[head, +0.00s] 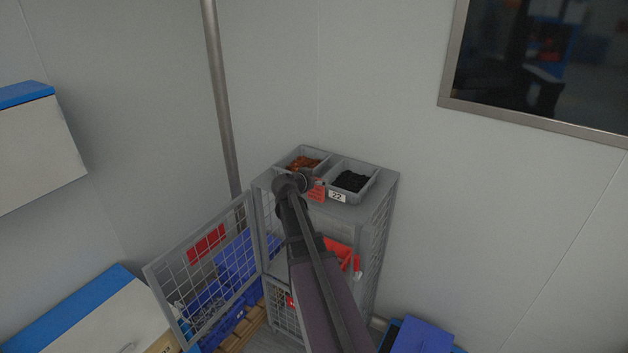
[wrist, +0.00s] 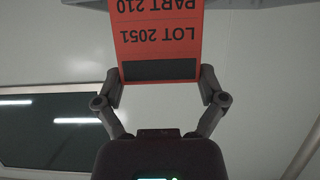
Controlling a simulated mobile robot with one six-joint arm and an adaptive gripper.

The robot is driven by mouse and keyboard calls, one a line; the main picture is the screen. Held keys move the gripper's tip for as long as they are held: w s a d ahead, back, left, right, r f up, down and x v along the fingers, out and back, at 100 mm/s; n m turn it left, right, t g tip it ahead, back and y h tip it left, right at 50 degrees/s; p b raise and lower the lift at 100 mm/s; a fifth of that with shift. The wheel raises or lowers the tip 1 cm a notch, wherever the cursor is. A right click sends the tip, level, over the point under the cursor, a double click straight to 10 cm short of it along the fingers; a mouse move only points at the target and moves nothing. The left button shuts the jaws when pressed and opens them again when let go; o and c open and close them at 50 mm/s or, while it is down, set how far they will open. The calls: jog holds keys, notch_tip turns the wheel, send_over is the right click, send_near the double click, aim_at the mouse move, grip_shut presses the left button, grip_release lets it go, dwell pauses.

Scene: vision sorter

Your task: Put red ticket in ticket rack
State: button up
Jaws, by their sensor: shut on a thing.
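The red ticket (wrist: 158,35) is between the fingertips of my gripper (wrist: 160,82) in the wrist view. Its print reads upside down, "LOT 2051" and "PART 210", and a dark band crosses its near end. The gripper is shut on it. In the head view the ticket (head: 317,190) shows beside my gripper (head: 303,183), in front of the bins on top of a grey mesh cabinet. I cannot make out for sure which thing is the ticket rack. A red item (head: 340,250) shows lower in the cabinet, partly hidden by my arm.
Two grey bins stand on the cabinet top (head: 384,178): one with orange-brown parts (head: 303,162), one with black parts (head: 350,181) and a "22" label (head: 337,196). A mesh door (head: 205,268) stands open at the left. A vertical pole (head: 222,105) rises behind.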

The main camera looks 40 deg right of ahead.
jog(key=w+d, duration=0.2)
jog(key=w, duration=0.1)
jog(key=w+d, duration=0.1)
jog(key=shift+w+f, duration=0.25)
jog(key=shift+w, duration=0.15)
jog(key=shift+w, duration=0.1)
jog(key=shift+w+d+f+b, duration=0.1)
jog(key=shift+w+f+b, duration=0.05)
jog(key=shift+f+b, duration=0.5)
jog(key=shift+w+d+f+b, duration=0.1)
jog(key=shift+w+f+b, duration=0.1)
jog(key=shift+f+b, duration=0.45)
jog(key=shift+w+d+f+b, duration=0.1)
jog(key=shift+w+f+b, duration=0.05)
jog(key=shift+f+b, duration=0.5)
jog(key=o, duration=0.6)
jog(key=shift+r, duration=0.15)
